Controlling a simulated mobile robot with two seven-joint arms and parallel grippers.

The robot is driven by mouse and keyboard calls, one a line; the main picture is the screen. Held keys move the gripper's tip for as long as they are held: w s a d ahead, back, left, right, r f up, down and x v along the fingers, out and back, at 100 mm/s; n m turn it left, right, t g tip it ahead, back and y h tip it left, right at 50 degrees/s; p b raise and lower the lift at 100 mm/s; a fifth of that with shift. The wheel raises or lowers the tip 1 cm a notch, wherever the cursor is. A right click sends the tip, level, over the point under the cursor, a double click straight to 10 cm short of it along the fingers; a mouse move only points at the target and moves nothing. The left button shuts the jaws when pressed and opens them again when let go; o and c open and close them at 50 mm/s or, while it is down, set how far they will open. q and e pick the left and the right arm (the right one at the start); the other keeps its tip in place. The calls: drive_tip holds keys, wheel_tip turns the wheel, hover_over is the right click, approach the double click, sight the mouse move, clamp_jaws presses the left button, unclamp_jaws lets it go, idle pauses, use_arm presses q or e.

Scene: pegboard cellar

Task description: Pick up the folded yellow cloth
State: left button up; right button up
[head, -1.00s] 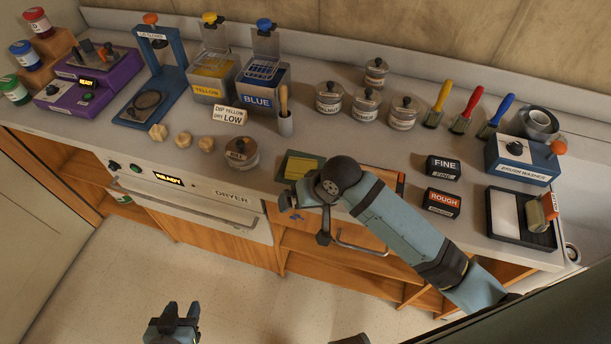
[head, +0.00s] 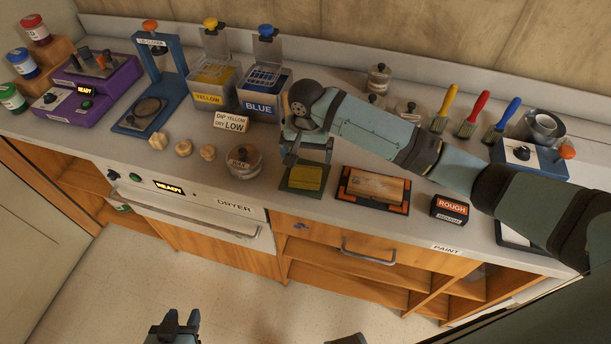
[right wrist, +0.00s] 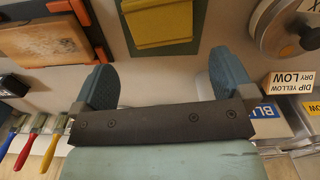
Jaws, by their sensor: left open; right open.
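The folded yellow cloth (head: 307,176) lies on a green mat (head: 289,187) near the counter's front edge. In the right wrist view the cloth (right wrist: 158,20) is at the top, beyond the fingertips, on its mat (right wrist: 200,28). My right gripper (head: 307,155) hangs just behind the cloth in the head view. In the right wrist view its two fingers (right wrist: 160,78) are spread with nothing between them. My left gripper (head: 178,322) is low over the floor, away from the counter, open and empty.
A wooden board in an orange-cornered tray (head: 345,198) lies right of the cloth. A lidded canister (head: 244,162) and wooden pieces (head: 184,148) stand to the left. The blue bin (head: 262,100) and the "DIP YELLOW DRY LOW" sign (head: 231,121) are behind.

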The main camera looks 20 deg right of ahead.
sight(306, 171)
wheel_tip(306, 171, down, 8)
drive_tip(key=shift+w+r+p, duration=0.1)
drive_tip(key=shift+r+p, duration=0.1)
drive_tip(key=shift+p, duration=0.1)
drive_tip(key=shift+c, duration=0.5)
drive_tip(key=c, duration=0.6)
